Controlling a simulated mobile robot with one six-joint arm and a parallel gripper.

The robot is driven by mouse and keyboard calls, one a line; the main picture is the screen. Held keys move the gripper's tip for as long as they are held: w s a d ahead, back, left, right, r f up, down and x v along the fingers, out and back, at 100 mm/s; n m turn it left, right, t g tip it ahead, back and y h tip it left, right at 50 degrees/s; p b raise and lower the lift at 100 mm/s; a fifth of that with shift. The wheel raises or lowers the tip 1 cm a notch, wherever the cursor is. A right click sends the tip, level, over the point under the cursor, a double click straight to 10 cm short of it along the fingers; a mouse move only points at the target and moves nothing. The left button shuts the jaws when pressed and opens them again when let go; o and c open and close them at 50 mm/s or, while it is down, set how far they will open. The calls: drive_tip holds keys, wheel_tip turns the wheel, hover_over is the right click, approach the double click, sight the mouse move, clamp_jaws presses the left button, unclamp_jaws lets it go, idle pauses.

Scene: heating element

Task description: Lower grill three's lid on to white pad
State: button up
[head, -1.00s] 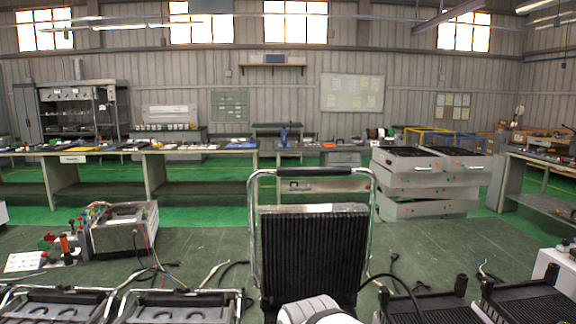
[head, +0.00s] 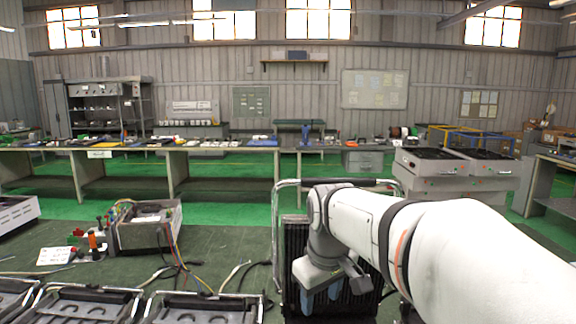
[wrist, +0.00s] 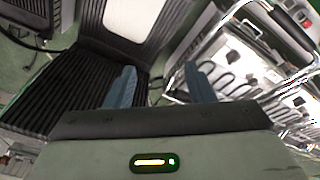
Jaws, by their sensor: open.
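The raised grill lid (head: 296,245) stands upright in the head view, a black ribbed plate with a chrome frame and a black handle bar (head: 350,184) across its top. My arm hides its right part. My gripper (head: 320,300), with blue fingers pointing down, is open in front of the lid's ribbed face, below the handle bar. In the wrist view, my gripper (wrist: 160,84) is open with nothing clearly between its fingers. A black ribbed surface (wrist: 50,95) lies to the left there. I cannot tell whether the white patch (wrist: 132,16) above is the pad.
Several grills (head: 85,304) line the bottom left. In the wrist view, a chrome frame and coiled elements (wrist: 235,85) lie close on the right. Stacked grey units (head: 460,170) stand behind my arm.

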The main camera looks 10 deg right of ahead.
drive_tip(key=w+d+r+n+p, duration=0.3)
drive_tip(key=w+r, duration=0.4)
drive_tip(key=w, duration=0.1)
drive_tip(key=w+d+r+n+p, duration=0.2)
drive_tip(key=w+r+n, duration=0.1)
drive_tip(key=w+r, duration=0.5)
drive_tip(key=n+p, duration=0.5)
approach(332, 178)
drive_tip(key=x, duration=0.9)
drive_tip(key=shift+f+b, duration=0.25)
drive_tip(key=shift+b, duration=0.1)
drive_tip(key=shift+c, duration=0.6)
drive_tip(key=shift+f, duration=0.1)
clamp_jaws()
